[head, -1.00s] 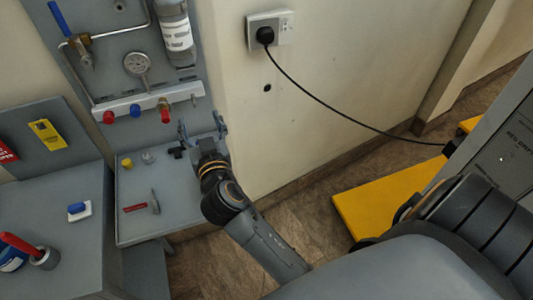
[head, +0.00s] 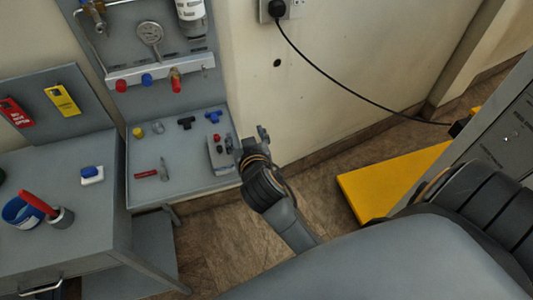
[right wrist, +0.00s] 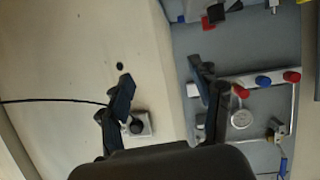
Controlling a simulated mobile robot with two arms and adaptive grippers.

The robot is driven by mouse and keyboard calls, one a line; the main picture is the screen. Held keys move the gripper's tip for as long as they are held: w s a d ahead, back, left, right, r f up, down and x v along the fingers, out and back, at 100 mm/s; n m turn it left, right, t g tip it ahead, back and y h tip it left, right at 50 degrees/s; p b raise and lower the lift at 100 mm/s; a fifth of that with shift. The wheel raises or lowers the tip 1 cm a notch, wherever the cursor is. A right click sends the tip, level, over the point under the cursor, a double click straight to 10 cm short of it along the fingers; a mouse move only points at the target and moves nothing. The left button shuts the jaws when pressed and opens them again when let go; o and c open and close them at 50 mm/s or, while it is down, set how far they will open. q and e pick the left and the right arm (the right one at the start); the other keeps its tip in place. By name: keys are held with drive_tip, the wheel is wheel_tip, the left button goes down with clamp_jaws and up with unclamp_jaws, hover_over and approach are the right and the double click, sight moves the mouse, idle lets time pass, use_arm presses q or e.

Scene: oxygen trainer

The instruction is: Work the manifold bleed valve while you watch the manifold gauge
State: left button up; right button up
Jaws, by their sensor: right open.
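The manifold gauge (head: 150,36) is a round white dial on the grey panel; its reading is too small to tell. It also shows in the right wrist view (right wrist: 241,118). I cannot tell which is the bleed valve. My right gripper (head: 247,138) is open and empty, below and right of the bar, apart from it. My left gripper is out of view.
The grey shelf (head: 180,175) below holds black fittings (head: 186,122), a grey box (head: 218,158) beside my right gripper and small parts. A black cable (head: 345,92) runs from the wall socket (head: 297,8). A yellow platform (head: 390,178) lies right. The floor between is clear.

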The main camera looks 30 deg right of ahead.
drive_tip(key=s+d+f+n+g+y, duration=0.1)
drive_tip(key=s+f+g, duration=0.3)
drive_tip(key=s+f, duration=0.3)
drive_tip(key=shift+s+f+y, duration=0.2)
drive_tip(key=shift+s+y, duration=0.2)
drive_tip(key=shift+s, duration=0.3)
idle(0.9)
drive_tip(key=s+a+f+n+g+y, duration=0.1)
drive_tip(key=s+f+n+g, duration=0.15)
drive_tip(key=s, duration=0.45)
drive_tip(key=s+a+f+n+g+y, duration=0.1)
drive_tip(key=s+g+y, duration=0.15)
drive_tip(key=s, duration=0.45)
wheel_tip(320, 180, down, 26)
drive_tip(key=s+g, duration=0.1)
drive_tip(key=s, duration=0.1)
drive_tip(key=s+d+f+g, duration=0.1)
drive_tip(key=s+d+f, duration=0.2)
drive_tip(key=s+f, duration=1.2)
drive_tip(key=shift+s+f+n+g+h, duration=0.2)
drive_tip(key=shift+s+n+g+h, duration=0.2)
drive_tip(key=shift+s, duration=0.35)
